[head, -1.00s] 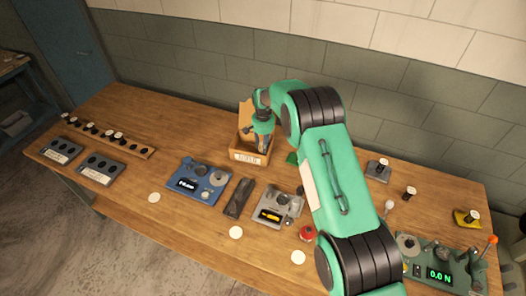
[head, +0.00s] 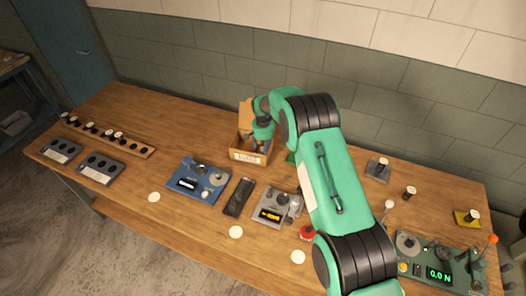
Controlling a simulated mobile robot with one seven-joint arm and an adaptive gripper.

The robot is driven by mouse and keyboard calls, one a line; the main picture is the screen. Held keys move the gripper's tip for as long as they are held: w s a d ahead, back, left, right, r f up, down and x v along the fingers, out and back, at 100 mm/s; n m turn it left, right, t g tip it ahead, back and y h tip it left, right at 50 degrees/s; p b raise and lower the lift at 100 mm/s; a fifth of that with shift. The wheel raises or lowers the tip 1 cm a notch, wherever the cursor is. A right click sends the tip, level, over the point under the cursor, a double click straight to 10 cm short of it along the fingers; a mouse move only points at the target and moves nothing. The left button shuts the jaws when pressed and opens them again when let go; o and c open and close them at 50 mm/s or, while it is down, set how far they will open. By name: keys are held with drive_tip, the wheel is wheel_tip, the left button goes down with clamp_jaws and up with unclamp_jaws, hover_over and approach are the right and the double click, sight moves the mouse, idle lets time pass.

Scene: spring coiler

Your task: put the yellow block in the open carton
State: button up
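The open carton (head: 248,156) is a brown box with a white label on its front and a raised flap at the back left. It stands near the back middle of the table. My gripper (head: 262,146) points down into the carton's right part. Its fingertips are small and partly hidden, so I cannot tell whether they are open or shut, or hold anything. A yellow block-like piece (head: 464,222) with a dark, white-topped cylinder on it sits at the far right. I cannot tell if it is the task's yellow block; no other yellow block shows.
A blue device (head: 190,190), a dark slab (head: 238,198) and a grey device (head: 272,217) stand in front of the carton. A green force tester (head: 438,254) is at the front right. A wooden rack (head: 140,149) lies at left. My arm covers the table's middle right.

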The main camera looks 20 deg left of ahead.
drive_tip(key=shift+r, duration=0.2)
wheel_tip(320, 180, up, 12)
idle(0.9)
idle(0.5)
